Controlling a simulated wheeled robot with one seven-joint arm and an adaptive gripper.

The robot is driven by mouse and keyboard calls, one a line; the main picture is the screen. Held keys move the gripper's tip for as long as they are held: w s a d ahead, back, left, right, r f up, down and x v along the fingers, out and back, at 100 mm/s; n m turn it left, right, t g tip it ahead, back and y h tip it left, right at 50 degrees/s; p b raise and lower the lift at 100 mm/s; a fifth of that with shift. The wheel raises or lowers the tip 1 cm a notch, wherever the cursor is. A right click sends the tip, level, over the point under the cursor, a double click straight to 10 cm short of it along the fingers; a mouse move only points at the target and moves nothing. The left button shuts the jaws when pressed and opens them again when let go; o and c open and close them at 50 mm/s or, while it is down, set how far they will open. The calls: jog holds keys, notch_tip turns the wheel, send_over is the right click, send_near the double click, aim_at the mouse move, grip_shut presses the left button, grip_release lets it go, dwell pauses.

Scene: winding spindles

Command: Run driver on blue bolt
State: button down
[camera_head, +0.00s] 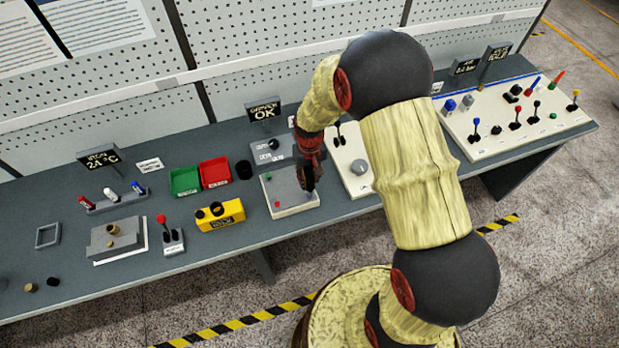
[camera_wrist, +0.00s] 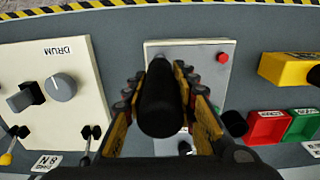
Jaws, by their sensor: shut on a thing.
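My gripper (camera_head: 306,180) is shut on a black driver (camera_wrist: 160,100), which fills the middle of the wrist view between the two fingers. The gripper hangs over a light grey bolt plate (camera_head: 293,207), also visible in the wrist view (camera_wrist: 190,48). A red bolt (camera_wrist: 222,57) stands near one corner of the plate, and a green bolt (camera_head: 268,177) is near its back left. I cannot make out the blue bolt in either view; the gripper and driver cover part of the plate. Whether the driver tip touches anything is hidden.
A panel with a grey knob (camera_wrist: 61,87) is beside the plate. A yellow block (camera_head: 229,217), a green bin (camera_head: 185,182) and a red bin (camera_head: 215,173) stand to its left. A grey control box (camera_head: 268,152) is behind it. The bench front edge is bare.

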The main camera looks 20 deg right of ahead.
jog(key=shift+r+p, duration=2.1)
jog(key=shift+r, duration=1.45)
